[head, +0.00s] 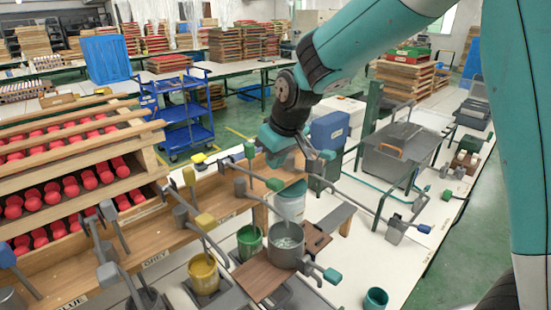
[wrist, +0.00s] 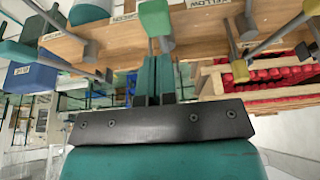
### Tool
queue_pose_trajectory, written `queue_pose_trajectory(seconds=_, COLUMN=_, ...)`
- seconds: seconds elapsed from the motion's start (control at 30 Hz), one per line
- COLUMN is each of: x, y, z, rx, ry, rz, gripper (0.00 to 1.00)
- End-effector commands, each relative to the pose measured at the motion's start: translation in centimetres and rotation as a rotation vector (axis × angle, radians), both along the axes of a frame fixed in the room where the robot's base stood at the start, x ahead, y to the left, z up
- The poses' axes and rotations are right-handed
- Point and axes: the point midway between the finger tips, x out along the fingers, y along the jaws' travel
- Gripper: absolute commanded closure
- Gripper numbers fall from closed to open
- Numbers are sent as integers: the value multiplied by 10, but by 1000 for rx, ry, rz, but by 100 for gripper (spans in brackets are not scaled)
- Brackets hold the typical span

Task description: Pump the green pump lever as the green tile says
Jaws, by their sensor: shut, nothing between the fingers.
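The green pump lever (head: 275,184) has a green block handle on a grey rod above the wooden bench. In the wrist view its handle (wrist: 156,20) is just past my fingertips, with a grey upright below it and a label ending in "EEN" beside it. My gripper (wrist: 154,48) is shut and empty, its two fingers side by side and lined up with the handle. I cannot tell whether they touch it. I cannot make out a green tile.
A yellow lever (wrist: 235,40) stands near the green one. Below are a yellow paint pail (head: 203,272), a green paint pail (head: 250,240) and a grey pot (head: 285,245) on a brown board. A rack of red cups (head: 70,185) fills the left. A teal cup (head: 376,298) stands front right.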

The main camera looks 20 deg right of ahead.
Motion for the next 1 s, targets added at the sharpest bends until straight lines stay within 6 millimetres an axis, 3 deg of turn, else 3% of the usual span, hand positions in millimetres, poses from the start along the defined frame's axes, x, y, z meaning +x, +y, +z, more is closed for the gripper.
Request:
queue_pose_trajectory(seconds=0.37, x=0, y=0, z=-3, rx=0, ry=0, rz=0, gripper=100)
queue_pose_trajectory(seconds=1.0, x=0, y=0, z=-49, rx=0, ry=1, rz=0, gripper=100)
